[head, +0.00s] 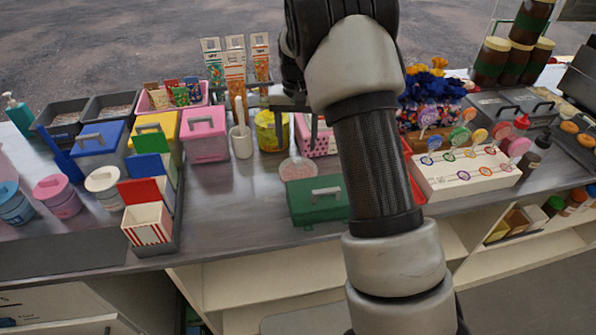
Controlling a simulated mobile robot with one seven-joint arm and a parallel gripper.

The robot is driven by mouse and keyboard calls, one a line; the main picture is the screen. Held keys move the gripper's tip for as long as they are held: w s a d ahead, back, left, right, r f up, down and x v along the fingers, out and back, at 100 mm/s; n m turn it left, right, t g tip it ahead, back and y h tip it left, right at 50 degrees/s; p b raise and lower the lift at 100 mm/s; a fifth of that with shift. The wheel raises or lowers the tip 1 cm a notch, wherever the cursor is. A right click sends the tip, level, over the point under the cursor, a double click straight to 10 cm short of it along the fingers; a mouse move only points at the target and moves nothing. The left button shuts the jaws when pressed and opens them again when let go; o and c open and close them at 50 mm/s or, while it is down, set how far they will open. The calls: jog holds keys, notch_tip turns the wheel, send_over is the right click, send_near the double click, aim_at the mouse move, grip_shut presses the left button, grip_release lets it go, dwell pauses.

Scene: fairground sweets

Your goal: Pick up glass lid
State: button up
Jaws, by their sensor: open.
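A round, pale translucent disc (298,168), which looks like the glass lid, lies on the grey counter near the middle. It sits just behind the green lidded box (318,205) and in front of a yellow tub (268,132). My gripper (290,106) is dark and open, above and behind the disc, near the yellow tub and a pink dotted basket. It is apart from the disc. My arm hides part of the gripper and the counter to the right.
A white mortar-like cup (241,138) and a pink lidded box (205,135) stand left of the tub. A lollipop stand (465,172) is on the right. Bare counter (225,200) lies left of the green box. The counter's front edge is close to that box.

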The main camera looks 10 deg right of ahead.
aim_at(298, 160)
jog(key=shift+f, duration=0.8)
jog(key=shift+s+d+f, duration=0.1)
jog(key=shift+s+f, duration=0.05)
jog(key=shift+f, duration=0.75)
jog(key=shift+s+a+f, duration=0.1)
jog(key=shift+s+f, duration=0.1)
jog(key=shift+f, duration=0.65)
jog(key=shift+s+d+f, duration=0.1)
jog(key=shift+s+f, duration=0.05)
jog(key=shift+f, duration=0.75)
jog(key=c, duration=1.2)
jog(key=shift+s, duration=0.15)
grip_shut()
